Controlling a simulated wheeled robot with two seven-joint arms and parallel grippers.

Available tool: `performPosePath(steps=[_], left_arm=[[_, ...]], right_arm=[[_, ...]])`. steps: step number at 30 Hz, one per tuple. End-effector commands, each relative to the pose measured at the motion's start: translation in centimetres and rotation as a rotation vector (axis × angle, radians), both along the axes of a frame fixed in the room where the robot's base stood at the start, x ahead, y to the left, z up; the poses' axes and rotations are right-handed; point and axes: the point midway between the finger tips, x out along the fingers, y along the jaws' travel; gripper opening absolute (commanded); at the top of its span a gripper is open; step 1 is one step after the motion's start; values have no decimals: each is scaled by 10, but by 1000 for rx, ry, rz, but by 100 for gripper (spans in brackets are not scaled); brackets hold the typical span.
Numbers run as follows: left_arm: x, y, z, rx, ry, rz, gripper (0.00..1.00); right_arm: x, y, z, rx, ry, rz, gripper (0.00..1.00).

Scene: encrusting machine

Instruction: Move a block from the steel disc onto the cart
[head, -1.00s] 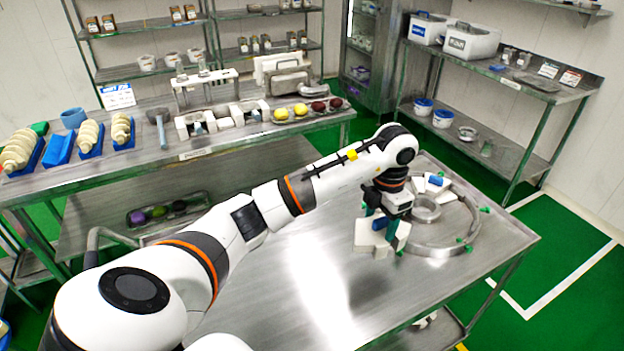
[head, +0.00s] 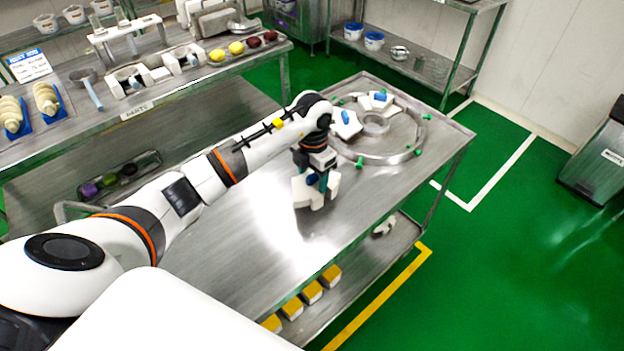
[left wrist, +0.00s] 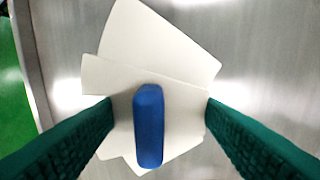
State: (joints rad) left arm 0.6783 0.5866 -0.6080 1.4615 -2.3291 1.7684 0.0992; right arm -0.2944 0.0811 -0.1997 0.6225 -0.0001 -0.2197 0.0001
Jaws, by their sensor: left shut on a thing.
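My left gripper (head: 318,186) has its green fingers shut on a white block with a blue handle, over the steel cart top (head: 245,225). In the left wrist view the held block (left wrist: 183,108) and its blue handle (left wrist: 149,125) lie between the fingers (left wrist: 158,118). Another white block (left wrist: 158,38) lies partly under or behind it; whether they touch is unclear. The steel disc (head: 386,159) is at the cart's far end, beyond the gripper. Two white blocks with blue handles (head: 345,124) (head: 379,101) sit on its left and back. My right gripper is out of view.
Several yellow-and-white blocks (head: 312,292) sit on the lower shelf. A side bench (head: 150,100) with moulds and fruit-like pieces stands at the left. A bin (head: 598,165) stands at the right. The near middle of the cart top is bare.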

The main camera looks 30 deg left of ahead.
Motion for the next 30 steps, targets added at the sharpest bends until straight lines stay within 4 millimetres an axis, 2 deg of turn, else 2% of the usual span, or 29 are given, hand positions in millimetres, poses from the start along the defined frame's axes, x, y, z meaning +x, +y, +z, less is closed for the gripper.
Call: performPosePath(steps=[6,16,17,20,21,30], left_arm=[[0,-1,-27,-2,1,0,29],[0,0,-32,-1,-2,-1,29],[0,0,-32,0,0,-1,63],[0,0,-31,0,0,-1,79],[0,0,-31,0,0,0,83],[0,0,-29,-1,0,-1,83]], right_arm=[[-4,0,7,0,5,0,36],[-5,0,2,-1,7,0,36],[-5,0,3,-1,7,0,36],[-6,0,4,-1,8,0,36],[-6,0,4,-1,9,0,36],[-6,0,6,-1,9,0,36]])
